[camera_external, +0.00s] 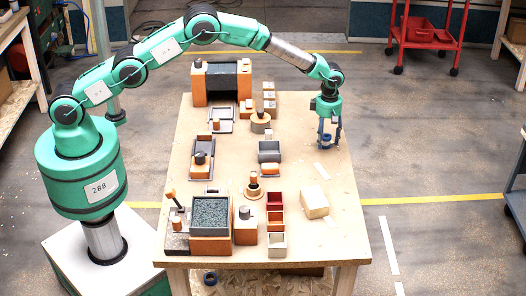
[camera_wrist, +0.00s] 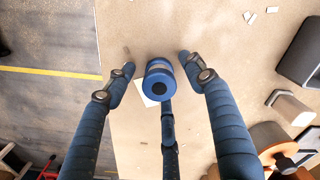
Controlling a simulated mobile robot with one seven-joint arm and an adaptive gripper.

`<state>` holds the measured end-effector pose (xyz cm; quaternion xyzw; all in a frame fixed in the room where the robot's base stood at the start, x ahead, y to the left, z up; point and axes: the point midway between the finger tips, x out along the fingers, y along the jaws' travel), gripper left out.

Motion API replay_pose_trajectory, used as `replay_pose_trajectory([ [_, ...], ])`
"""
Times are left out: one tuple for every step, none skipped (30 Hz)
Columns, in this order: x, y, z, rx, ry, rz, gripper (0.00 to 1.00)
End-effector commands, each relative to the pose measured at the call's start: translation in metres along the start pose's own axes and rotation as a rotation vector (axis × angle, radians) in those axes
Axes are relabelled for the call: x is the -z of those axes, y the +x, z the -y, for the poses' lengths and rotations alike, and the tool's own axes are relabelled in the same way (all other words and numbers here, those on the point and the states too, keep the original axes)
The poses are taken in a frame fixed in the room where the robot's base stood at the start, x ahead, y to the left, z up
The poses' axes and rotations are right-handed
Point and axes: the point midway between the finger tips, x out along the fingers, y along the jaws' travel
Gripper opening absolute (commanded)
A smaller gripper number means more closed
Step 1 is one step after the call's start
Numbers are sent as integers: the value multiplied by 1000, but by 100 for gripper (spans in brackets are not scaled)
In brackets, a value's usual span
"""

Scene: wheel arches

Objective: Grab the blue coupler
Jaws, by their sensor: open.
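The blue coupler (camera_wrist: 160,84) is a short round blue piece with a dark band and a dark centre hole. In the wrist view it sits on the pale table between my open fingers, near their tips. My gripper (camera_wrist: 154,72) has two blue fingers spread to either side of it and a third dark blue finger below, close to its near edge. Whether that finger touches it, I cannot tell. In the external view my gripper (camera_external: 328,140) points down over the right side of the table, and the coupler (camera_external: 327,140) shows small and partly hidden among the fingers.
The wooden table (camera_external: 345,222) holds several orange and grey blocks and trays to the left of my gripper. A cream block (camera_external: 314,202) lies nearer the front. White paper scraps lie around. The table's right edge is close to my gripper.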

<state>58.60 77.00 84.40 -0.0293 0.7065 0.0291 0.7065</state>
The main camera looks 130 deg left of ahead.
Motion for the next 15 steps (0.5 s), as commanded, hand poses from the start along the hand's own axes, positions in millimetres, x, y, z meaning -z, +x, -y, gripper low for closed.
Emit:
replay_pose_trajectory([
  [0,0,0,0,0,0,54],
  [0,0,0,0,0,0,54],
  [0,0,0,0,0,0,54],
  [0,0,0,0,0,0,52],
  [0,0,0,0,0,0,46],
  [0,0,0,0,0,0,38],
  [0,0,0,0,0,0,32],
  [0,0,0,0,0,0,26],
  [0,0,0,0,0,0,18],
  [0,0,0,0,0,0,14],
  [0,0,0,0,0,0,14],
  [0,0,0,0,0,0,13],
  [0,0,0,0,0,0,13],
  [0,0,0,0,0,0,13],
  [0,0,0,0,0,0,13],
])
